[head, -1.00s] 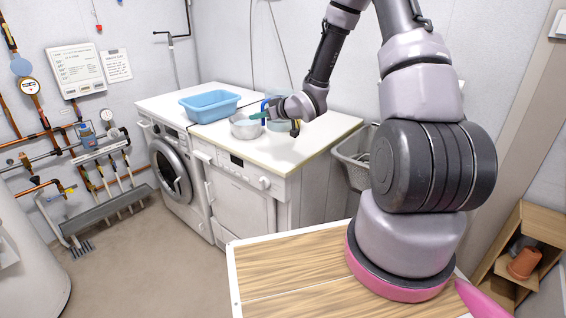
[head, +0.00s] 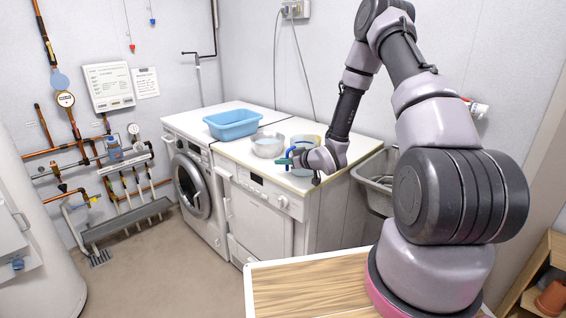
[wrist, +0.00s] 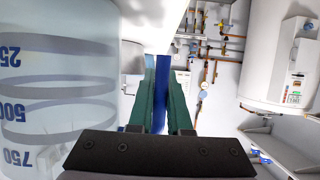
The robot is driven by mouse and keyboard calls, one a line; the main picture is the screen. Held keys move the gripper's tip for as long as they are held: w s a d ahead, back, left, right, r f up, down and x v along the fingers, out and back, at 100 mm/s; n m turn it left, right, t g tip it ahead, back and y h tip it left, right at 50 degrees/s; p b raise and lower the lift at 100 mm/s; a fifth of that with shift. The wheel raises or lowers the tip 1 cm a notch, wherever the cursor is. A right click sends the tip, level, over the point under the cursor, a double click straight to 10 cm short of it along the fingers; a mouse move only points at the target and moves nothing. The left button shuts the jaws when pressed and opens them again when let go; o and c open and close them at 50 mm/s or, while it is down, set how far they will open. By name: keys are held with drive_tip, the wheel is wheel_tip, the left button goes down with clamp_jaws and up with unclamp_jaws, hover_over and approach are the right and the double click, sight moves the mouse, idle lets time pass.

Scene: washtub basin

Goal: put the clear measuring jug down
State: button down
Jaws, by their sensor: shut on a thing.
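The clear measuring jug (head: 309,143) is pale blue and see-through, with a blue handle (head: 290,154). In the head view it is over the right part of the white worktop, partly hidden by my wrist. I cannot tell whether its base touches the worktop. My gripper (head: 284,161) has green fingers and is shut on the handle. In the wrist view the jug (wrist: 58,85) fills the left side, its printed numbers upside down. There the green fingers of my gripper (wrist: 160,95) close on the blue handle (wrist: 162,70).
A grey metal bowl (head: 268,145) stands on the worktop (head: 247,157) just left of the jug. A blue basin (head: 232,124) is farther left. A grey sink (head: 374,180) lies right of the worktop. Bare worktop shows in front of the bowl and at the right end.

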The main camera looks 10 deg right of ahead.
drive_tip(key=shift+f, duration=0.15)
drive_tip(key=c, duration=0.9)
unclamp_jaws()
drive_tip(key=shift+o, duration=0.2)
